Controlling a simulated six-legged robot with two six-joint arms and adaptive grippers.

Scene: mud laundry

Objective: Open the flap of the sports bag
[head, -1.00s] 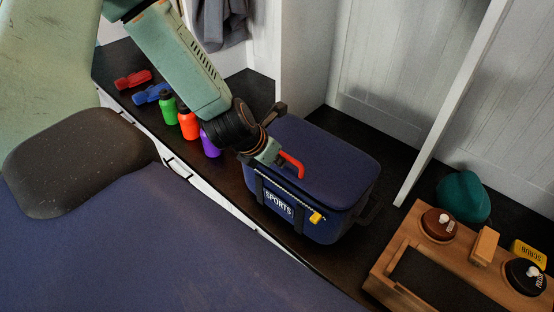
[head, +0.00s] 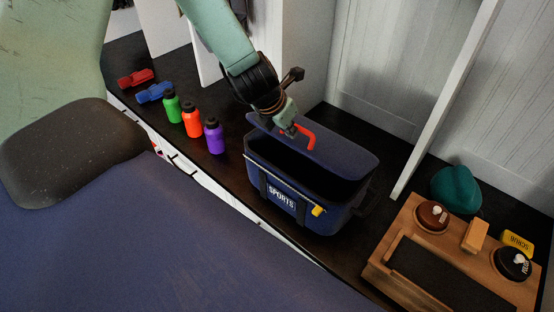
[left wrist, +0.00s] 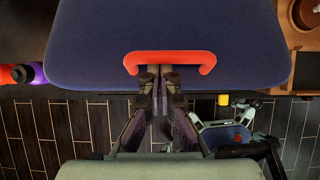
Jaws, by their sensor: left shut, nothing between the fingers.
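The dark blue sports bag (head: 335,212) stands on the black bench, its white SPORTS label and yellow zip pull facing me. Its flap (head: 345,155) is partly raised, with a dark gap between it and the bag's front rim. The red handle (head: 311,138) sits on the flap; it also shows in the left wrist view (left wrist: 203,58). My left gripper (head: 292,131) is shut at the handle, its fingertips against or just under the bar, with nothing held between them. The bag's inside is too dark to make out. My right gripper is not in view.
Green, orange and purple bottles (head: 214,136) stand left of the bag, with red and blue items (head: 155,92) beyond. A white partition (head: 450,100) rises at right. A wooden tray (head: 385,255) with brushes and tins and a teal cap (head: 457,187) lie to the right.

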